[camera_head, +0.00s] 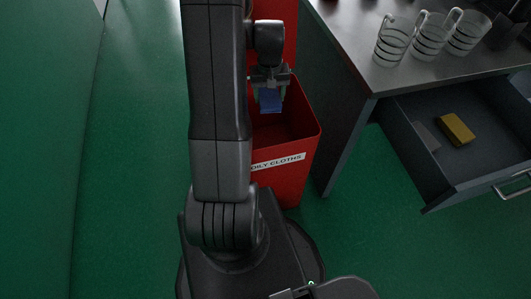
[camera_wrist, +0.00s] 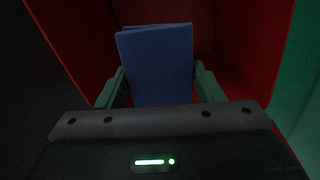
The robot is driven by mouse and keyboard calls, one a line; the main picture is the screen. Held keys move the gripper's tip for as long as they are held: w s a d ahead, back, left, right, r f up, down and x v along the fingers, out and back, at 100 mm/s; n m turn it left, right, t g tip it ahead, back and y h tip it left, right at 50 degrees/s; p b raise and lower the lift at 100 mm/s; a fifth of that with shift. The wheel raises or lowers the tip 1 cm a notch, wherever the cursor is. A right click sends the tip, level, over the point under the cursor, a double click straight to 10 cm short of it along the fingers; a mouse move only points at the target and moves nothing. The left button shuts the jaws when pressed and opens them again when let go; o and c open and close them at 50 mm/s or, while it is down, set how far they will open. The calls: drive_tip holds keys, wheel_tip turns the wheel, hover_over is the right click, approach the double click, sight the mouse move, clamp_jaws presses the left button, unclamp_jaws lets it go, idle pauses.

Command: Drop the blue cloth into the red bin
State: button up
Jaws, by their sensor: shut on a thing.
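The blue cloth (camera_head: 270,101) is a flat folded piece held in my gripper (camera_head: 269,88). In the wrist view the blue cloth (camera_wrist: 158,62) stands between the two green fingers of my gripper (camera_wrist: 160,88), which are shut on it. The red bin (camera_head: 307,146) carries a white label reading "OILY CLOTHS" and is open at the top. The cloth hangs over the bin's opening, at about rim height or just inside. Red bin walls (camera_wrist: 262,50) surround the cloth in the wrist view. My arm hides the bin's left side, and its floor is dark.
A grey bench (camera_head: 350,60) stands right of the bin, with several striped glasses (camera_head: 430,38) on top. Its drawer (camera_head: 450,172) is pulled open and holds a yellow sponge-like block (camera_head: 456,129). Green floor (camera_head: 130,150) is clear at left.

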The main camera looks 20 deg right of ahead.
drive_tip(key=shift+f+b, duration=0.7)
drive_tip(key=shift+f, duration=0.75)
drive_tip(key=o, duration=1)
drive_tip(key=shift+r, duration=0.1)
wheel_tip(320, 180, up, 14)
drive_tip(key=p, duration=0.3)
